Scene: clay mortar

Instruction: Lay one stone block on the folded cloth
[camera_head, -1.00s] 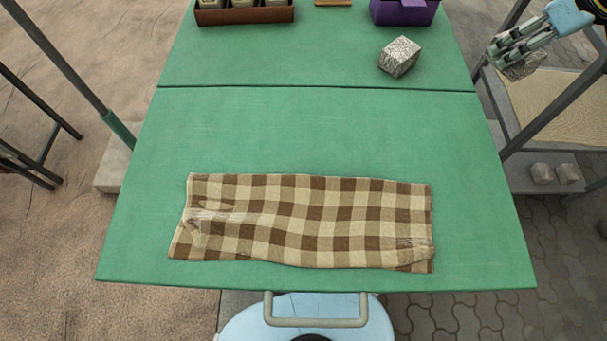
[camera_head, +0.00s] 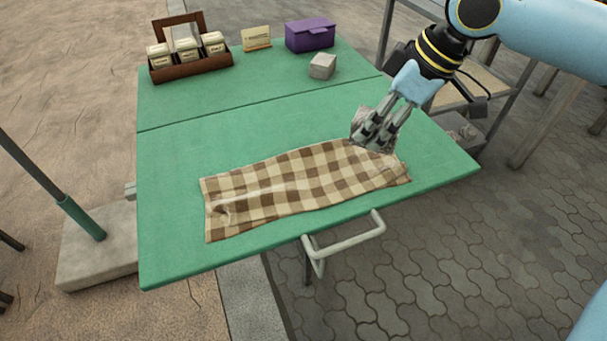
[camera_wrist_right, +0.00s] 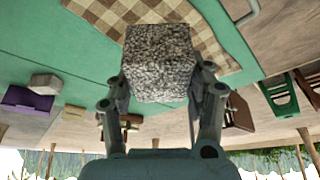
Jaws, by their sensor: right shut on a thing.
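The folded cloth (camera_head: 290,187), brown and cream checked, lies on the green table (camera_head: 190,215) near its front edge. My right gripper (camera_head: 372,135) is shut on a speckled grey stone block (camera_wrist_right: 160,62). In the head view it is over the right end of the cloth; whether the block touches the cloth I cannot tell. The fingers partly hide the block in the head view. In the right wrist view the fingers grip it on two sides, with the cloth beyond it. Another stone block (camera_head: 322,66) sits on the table at the back. My left gripper is not in view.
A purple box (camera_head: 310,35), a small sign (camera_head: 256,38) and a brown wooden tray (camera_head: 192,68) with several labelled containers stand along the table's back. A metal handle (camera_head: 345,243) sticks out from the front edge. The green top left of the cloth is clear.

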